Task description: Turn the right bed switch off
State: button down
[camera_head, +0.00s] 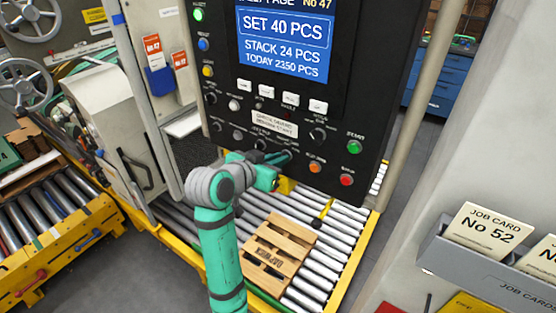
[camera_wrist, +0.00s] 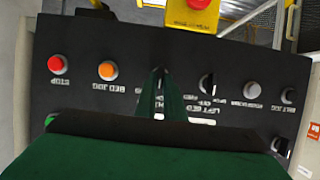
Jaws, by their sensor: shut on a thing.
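The black control panel (camera_head: 335,120) has a lower row of knobs and buttons. My gripper (camera_head: 287,156) is at this row, just left of the orange bed jog button (camera_head: 314,167). In the wrist view, where the panel appears upside down, my green gripper fingers (camera_wrist: 158,95) are shut on the right bed switch (camera_wrist: 159,72), between the orange button and the left bed switch (camera_wrist: 207,85). The fingers cover most of the right bed switch and its label, so I cannot tell its setting. In the head view my gripper hides it.
A red stop button (camera_head: 346,180) is right of the orange one. A red button on a yellow box (camera_wrist: 197,12) shows near the panel edge in the wrist view. Below the panel, a wooden pallet (camera_head: 278,250) lies on the roller conveyor (camera_head: 335,235). A job card rack (camera_head: 480,265) stands at right.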

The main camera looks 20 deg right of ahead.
jog(key=shift+d, duration=0.2)
jog(key=c, duration=1.9)
grip_release()
jog(key=shift+d+f, duration=0.1)
jog(key=shift+o, duration=0.2)
jog(key=v, duration=1.1)
jog(key=shift+w, duration=0.15)
